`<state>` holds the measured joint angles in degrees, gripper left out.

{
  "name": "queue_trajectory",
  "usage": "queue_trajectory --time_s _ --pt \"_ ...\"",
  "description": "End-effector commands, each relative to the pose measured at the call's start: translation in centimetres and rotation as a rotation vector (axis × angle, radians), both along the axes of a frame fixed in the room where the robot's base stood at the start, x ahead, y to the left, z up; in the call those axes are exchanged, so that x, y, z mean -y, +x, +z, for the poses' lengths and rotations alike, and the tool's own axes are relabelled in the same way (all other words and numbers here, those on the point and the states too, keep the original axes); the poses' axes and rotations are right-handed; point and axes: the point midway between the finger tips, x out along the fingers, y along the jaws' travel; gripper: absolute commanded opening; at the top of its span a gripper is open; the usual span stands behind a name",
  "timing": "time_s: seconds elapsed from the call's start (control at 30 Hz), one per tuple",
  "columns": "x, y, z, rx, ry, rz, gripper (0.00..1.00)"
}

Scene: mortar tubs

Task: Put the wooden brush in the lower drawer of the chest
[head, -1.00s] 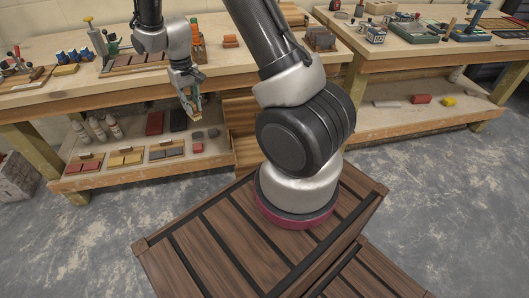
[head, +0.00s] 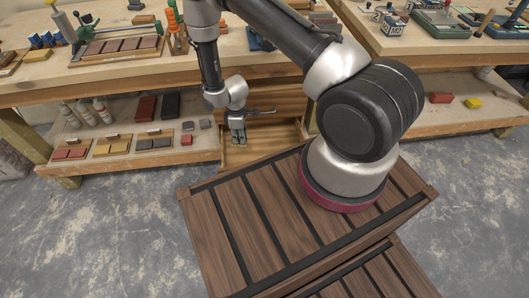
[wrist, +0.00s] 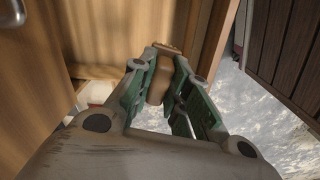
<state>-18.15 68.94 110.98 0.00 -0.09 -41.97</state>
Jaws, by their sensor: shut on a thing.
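The wooden brush (wrist: 160,83) is a tan block between the green-padded fingers of my gripper (wrist: 158,75) in the wrist view. In the head view my gripper (head: 239,141) points down over an open drawer (head: 278,133) of the light wooden chest (head: 285,102) under the bench; the brush is too small to make out there. The gripper is shut on the brush. I cannot tell whether the brush is above the drawer's rim or inside it. My arm hides part of the chest.
The bench top (head: 110,66) above the chest is crowded with tools and blocks. A low shelf (head: 110,165) left of the chest holds bottles, bricks and small trays. Concrete floor (head: 110,235) is clear in front.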

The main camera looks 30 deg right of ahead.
Motion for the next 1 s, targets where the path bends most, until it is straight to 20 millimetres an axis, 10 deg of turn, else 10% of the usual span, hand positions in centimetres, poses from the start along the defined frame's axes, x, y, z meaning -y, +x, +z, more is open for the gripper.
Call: queue_trajectory --time_s 0.5,1.0 --pt "-0.5 1.4 -10.9 -0.003 -0.001 0.209 0.0" --pt "-0.5 1.4 -17.1 -0.002 0.0 0.208 0.0"
